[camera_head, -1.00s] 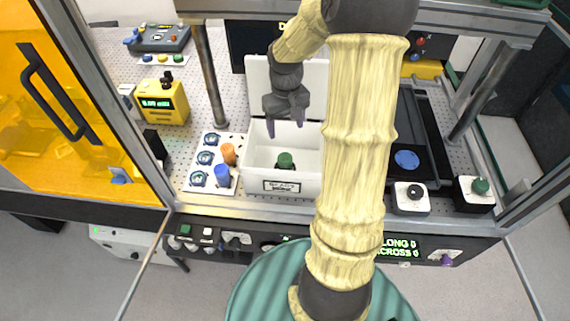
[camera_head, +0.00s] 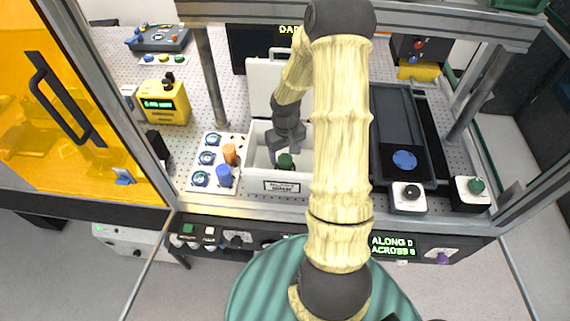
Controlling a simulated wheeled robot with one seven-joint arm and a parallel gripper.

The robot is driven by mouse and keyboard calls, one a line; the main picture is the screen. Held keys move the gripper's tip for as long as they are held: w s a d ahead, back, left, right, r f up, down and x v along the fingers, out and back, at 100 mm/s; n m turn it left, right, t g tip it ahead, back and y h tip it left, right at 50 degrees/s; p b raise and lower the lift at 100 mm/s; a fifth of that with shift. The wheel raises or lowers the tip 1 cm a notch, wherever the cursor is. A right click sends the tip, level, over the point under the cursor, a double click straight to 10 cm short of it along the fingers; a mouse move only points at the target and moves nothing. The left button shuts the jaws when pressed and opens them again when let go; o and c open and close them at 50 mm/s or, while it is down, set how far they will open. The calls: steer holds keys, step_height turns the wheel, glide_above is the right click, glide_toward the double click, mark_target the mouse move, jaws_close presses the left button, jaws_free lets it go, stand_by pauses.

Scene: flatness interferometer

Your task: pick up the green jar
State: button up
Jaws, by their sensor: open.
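The green jar (camera_head: 285,161) stands inside a white open box (camera_head: 284,186) in the middle of the bench, near the box's front wall. My gripper (camera_head: 283,157) is open and points down into the box, right at the jar from above and behind. One finger shows to the left of the jar. The other finger is close to the jar's right side, partly covered by my arm. I cannot tell whether the fingers touch the jar. My arm hides the right part of the box.
A white holder (camera_head: 204,180) with an orange jar (camera_head: 229,153) and a blue jar (camera_head: 224,175) stands left of the box. Metal posts (camera_head: 212,80) rise behind and to the right. A dark tray with a blue disc (camera_head: 404,160) lies right of my arm.

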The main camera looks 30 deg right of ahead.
mark_target(285, 158)
steer(key=shift+f, duration=0.1)
steer(key=shift+w+f+p, duration=0.2)
steer(key=shift+f+p, duration=0.95)
steer(key=shift+f, duration=1.35)
steer(key=shift+c, duration=0.4)
steer(key=c, duration=1)
